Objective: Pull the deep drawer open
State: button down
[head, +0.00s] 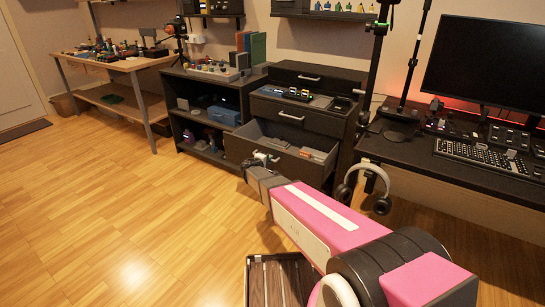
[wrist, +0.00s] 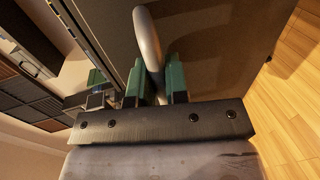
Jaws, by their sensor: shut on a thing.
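The deep drawer (head: 306,170) is the lowest drawer of the dark cabinet, and it stands pulled out with its inside and some contents showing. My gripper (head: 262,160) is at the left part of its front. In the wrist view my gripper (wrist: 158,82) has its green fingers closed around the curved metal handle (wrist: 148,35). The dark drawer front (wrist: 220,45) fills the area beside the handle. In the head view the handle is mostly hidden by my gripper.
An open shelf (head: 190,125) adjoins on the left. Headphones (head: 382,205) hang at the desk (head: 400,152) on the right. The wooden floor (head: 120,200) at left is clear.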

jog(key=shift+f+v, duration=0.2)
jog(key=shift+v, duration=0.85)
jog(key=c, duration=1.1)
grip_release()
jog(key=shift+c, duration=0.2)
jog(key=v, duration=1)
jog(key=shift+s+a, duration=0.25)
jog(key=shift+s, duration=0.05)
